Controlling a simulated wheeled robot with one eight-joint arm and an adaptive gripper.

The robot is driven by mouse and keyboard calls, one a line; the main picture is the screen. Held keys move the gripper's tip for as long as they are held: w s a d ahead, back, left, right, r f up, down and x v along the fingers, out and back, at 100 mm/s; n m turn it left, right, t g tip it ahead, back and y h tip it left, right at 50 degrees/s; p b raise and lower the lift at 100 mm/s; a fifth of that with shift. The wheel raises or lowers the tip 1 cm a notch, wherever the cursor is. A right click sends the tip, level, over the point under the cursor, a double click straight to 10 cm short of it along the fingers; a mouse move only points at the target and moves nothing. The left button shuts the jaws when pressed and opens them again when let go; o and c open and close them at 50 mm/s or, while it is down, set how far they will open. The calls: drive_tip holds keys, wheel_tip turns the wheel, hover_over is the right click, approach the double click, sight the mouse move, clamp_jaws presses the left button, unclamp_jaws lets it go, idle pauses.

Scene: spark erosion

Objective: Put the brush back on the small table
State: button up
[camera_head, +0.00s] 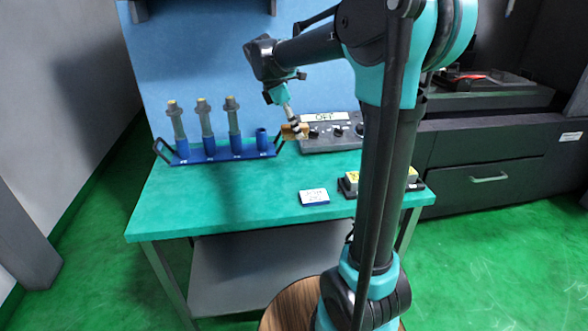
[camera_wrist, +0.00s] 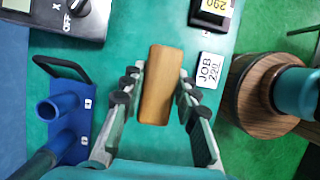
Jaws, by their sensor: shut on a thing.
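The brush shows as a plain tan wooden block (camera_wrist: 158,85) in the wrist view; no bristles are visible. My gripper (camera_wrist: 160,74) is shut on it, one finger along each long side. In the head view the brush (camera_head: 293,132) is a small brown piece at my gripper (camera_head: 293,122), above the back of the green workbench, between the blue rack and the control box.
On the green workbench (camera_head: 235,200) stand a blue rack (camera_head: 213,155) with several grey holders and one empty socket, a grey control box (camera_head: 340,146) marked OFF, a JOB card (camera_head: 314,197) and a dark yellow-topped box (camera_head: 348,184). The bench's front left is clear.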

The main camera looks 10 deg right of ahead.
wheel_tip(320, 180, down, 15)
drive_tip(key=shift+d+r, duration=0.1)
idle(0.3)
drive_tip(key=o, duration=1.1)
drive_tip(key=v, duration=1.2)
